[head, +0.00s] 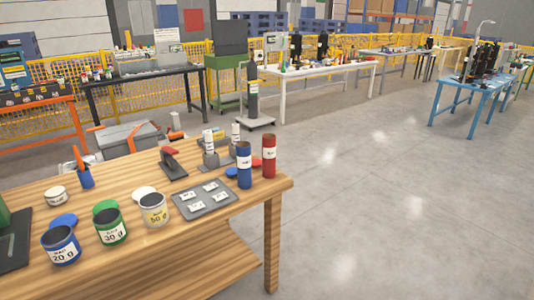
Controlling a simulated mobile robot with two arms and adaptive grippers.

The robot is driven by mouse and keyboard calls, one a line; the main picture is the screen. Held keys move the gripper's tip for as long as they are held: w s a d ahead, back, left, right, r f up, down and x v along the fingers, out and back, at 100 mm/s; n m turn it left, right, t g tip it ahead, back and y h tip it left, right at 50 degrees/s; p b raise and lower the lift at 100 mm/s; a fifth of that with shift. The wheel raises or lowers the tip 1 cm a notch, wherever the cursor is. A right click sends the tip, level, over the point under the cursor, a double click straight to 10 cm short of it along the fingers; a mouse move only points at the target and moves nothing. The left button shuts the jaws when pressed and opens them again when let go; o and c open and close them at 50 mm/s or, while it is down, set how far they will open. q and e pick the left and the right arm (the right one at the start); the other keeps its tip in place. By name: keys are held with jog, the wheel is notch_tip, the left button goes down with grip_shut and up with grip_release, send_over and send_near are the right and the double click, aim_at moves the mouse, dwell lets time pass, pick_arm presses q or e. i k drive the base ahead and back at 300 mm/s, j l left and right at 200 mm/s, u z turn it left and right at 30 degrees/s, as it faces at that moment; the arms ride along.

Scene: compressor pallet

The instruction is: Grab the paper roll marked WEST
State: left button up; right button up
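No label reading WEST can be made out in the head view. A blue upright cylinder (244,170) and a red upright cylinder (268,152) stand at the right end of the wooden table, each with a small white label too small to read. Just behind them, two slim white rolls, a left one (209,142) and a right one (236,132), stand upright on grey bases. I cannot tell which of these, if any, is the paper roll. Neither of my grippers is in view.
Other workbenches stand behind. Open grey floor lies to the right.

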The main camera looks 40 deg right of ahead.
aim_at(235, 127)
jog(key=l, duration=0.85)
jog(key=i+l, duration=0.15)
jog(key=l, duration=1.55)
jog(key=i+l, duration=0.1)
jog(key=i, duration=0.3)
jog(key=i+l, duration=0.1)
jog(key=i, duration=0.3)
